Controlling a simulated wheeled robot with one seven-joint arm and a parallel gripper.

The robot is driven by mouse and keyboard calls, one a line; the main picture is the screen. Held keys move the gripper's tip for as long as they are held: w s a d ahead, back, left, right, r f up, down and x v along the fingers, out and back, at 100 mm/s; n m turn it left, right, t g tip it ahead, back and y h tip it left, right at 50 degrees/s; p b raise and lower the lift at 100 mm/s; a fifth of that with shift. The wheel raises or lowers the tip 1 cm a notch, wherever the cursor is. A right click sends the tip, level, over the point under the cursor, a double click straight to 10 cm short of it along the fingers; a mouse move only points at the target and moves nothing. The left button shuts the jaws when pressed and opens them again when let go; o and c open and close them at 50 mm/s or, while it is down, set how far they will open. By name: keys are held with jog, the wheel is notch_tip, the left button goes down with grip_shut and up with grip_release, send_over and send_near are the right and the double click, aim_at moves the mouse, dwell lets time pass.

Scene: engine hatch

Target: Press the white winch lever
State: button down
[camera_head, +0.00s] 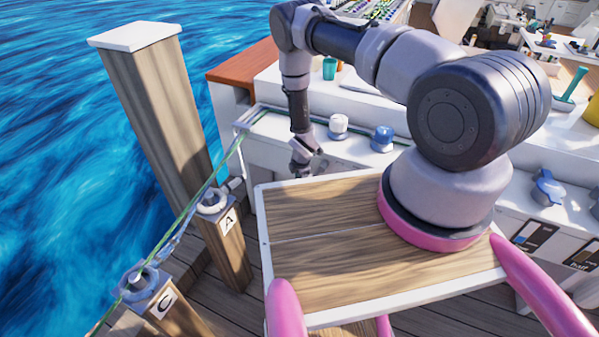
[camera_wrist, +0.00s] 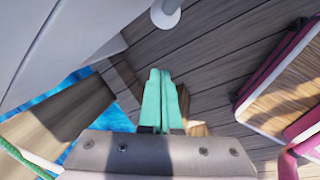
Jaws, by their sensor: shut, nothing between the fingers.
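My gripper (camera_head: 297,170) hangs low at the end of my arm, in front of the white cabinet. In the wrist view its green fingers (camera_wrist: 161,98) are together and empty, above the wooden deck. I cannot clearly pick out the white winch lever. A small pale handle (camera_head: 236,185) shows beside post A, left of my gripper and apart from it. In the wrist view a white round-ended part (camera_wrist: 166,13) sticks out from a pale surface, ahead of the fingertips and not touching them. I cannot tell whether either is the lever.
Post A (camera_head: 228,245) and post C (camera_head: 175,318) carry a green rope on the left. A tall wooden post (camera_head: 155,110) stands by the water. A white knob (camera_head: 338,126) and a blue knob (camera_head: 382,138) stand on the cabinet top. Bare deck (camera_wrist: 225,65) lies below.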

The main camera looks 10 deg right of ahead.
aim_at(315, 175)
jog(key=shift+w+d+f, duration=0.25)
jog(key=shift+d, duration=0.35)
jog(key=shift+w+d+f, duration=0.2)
jog(key=shift+w+d, duration=0.05)
jog(key=shift+d, duration=0.35)
jog(key=shift+w+d+f, duration=0.25)
jog(key=shift+d, duration=0.35)
jog(key=shift+s+d+f+g+h, duration=0.25)
jog(key=shift+d+f+g+h, duration=0.15)
jog(key=shift+g+h, duration=0.35)
jog(key=shift+s+d+f+n+g+h, duration=0.15)
jog(key=shift+s+d+f+g+h, duration=0.15)
jog(key=shift+s+d+g+h, duration=0.35)
jog(key=shift+s+d+f+n+g+h, duration=0.1)
jog(key=shift+s+d+f+g+h, duration=0.25)
jog(key=shift+d+h, duration=0.45)
jog(key=shift+s+d+f+n+g+h, duration=0.15)
jog(key=shift+s+d+f+g+h, duration=0.15)
jog(key=shift+s+d+g+h, duration=0.45)
jog(key=shift+w, duration=0.15)
jog(key=shift+r, duration=0.2)
